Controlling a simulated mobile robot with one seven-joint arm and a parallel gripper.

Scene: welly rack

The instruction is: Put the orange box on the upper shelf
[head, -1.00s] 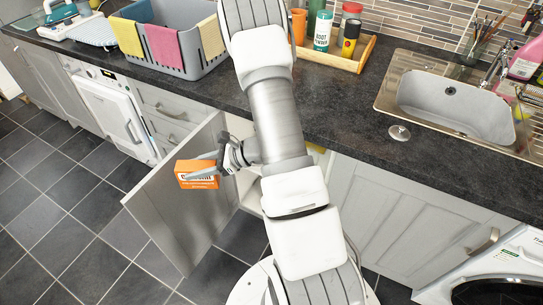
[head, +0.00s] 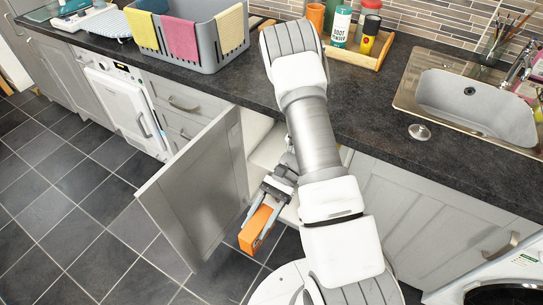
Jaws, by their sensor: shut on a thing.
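The orange box (head: 256,229) is held tilted in my gripper (head: 258,218), which is shut on it, in front of the open lower cupboard. The cupboard door (head: 198,190) stands open to the left of the box. Inside the cupboard a pale shelf (head: 268,152) shows behind my gripper. My arm hides much of the cupboard's inside, so I cannot tell the full shelf layout.
The dark worktop (head: 385,115) runs above the cupboard. On it are a grey basket (head: 212,50) with cloths, a wooden tray (head: 372,60) with bottles, and a sink (head: 470,98). A washing machine (head: 510,285) is at lower right. The tiled floor at left is clear.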

